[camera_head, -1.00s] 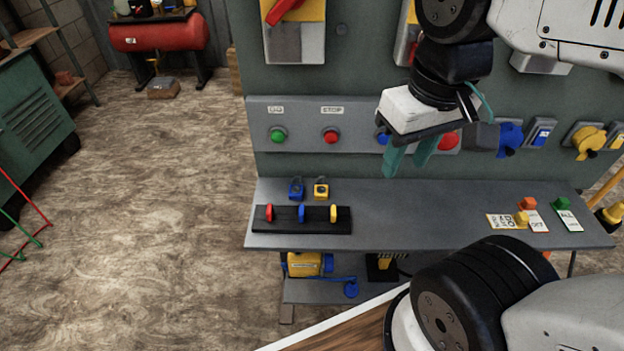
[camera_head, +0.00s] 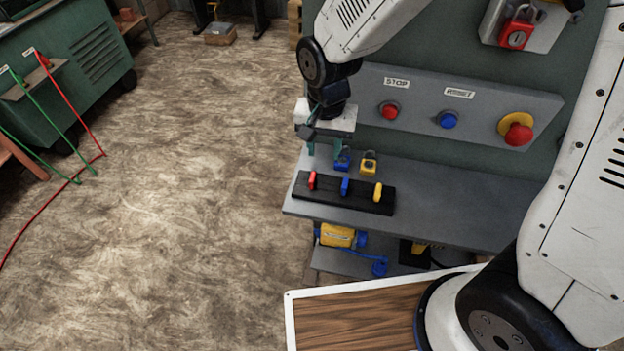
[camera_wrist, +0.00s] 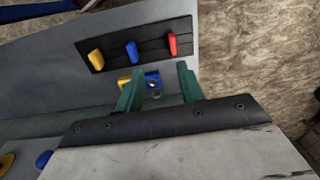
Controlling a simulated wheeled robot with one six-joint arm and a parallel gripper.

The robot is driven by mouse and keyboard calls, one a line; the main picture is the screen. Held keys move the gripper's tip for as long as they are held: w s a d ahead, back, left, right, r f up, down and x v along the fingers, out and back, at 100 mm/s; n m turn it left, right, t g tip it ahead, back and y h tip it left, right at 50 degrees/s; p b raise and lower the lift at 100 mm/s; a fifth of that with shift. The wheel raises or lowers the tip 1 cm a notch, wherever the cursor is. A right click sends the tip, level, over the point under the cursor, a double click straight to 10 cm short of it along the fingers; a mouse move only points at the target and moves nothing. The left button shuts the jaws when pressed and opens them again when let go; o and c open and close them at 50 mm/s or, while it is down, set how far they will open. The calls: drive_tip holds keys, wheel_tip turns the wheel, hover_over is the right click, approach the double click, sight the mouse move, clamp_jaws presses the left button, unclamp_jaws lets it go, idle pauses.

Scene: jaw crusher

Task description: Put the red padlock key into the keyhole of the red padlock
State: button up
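The red key (camera_head: 312,180) stands at the left end of a black holder (camera_head: 330,194) on the grey shelf. In the wrist view the red key (camera_wrist: 173,44) is at the holder's right end, beyond my fingertips. The red padlock (camera_head: 516,34) hangs on a grey plate high on the green panel, with its keyhole facing out. My gripper (camera_head: 322,150) is above the shelf behind the holder, near the blue padlock. In the wrist view my gripper (camera_wrist: 158,76) has its green fingers apart with nothing held between them.
A blue key (camera_head: 345,187) and a yellow key (camera_head: 378,192) stand beside the red one. A blue padlock (camera_head: 343,161) and a yellow padlock (camera_head: 368,163) sit behind the holder. A button panel (camera_head: 420,110) juts out above the shelf.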

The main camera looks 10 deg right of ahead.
hover_over(312, 178)
drive_tip(key=f, duration=0.4)
drive_tip(key=shift+s, duration=0.2)
drive_tip(key=f, duration=0.7)
drive_tip(key=shift+w+f, duration=0.2)
clamp_jaws()
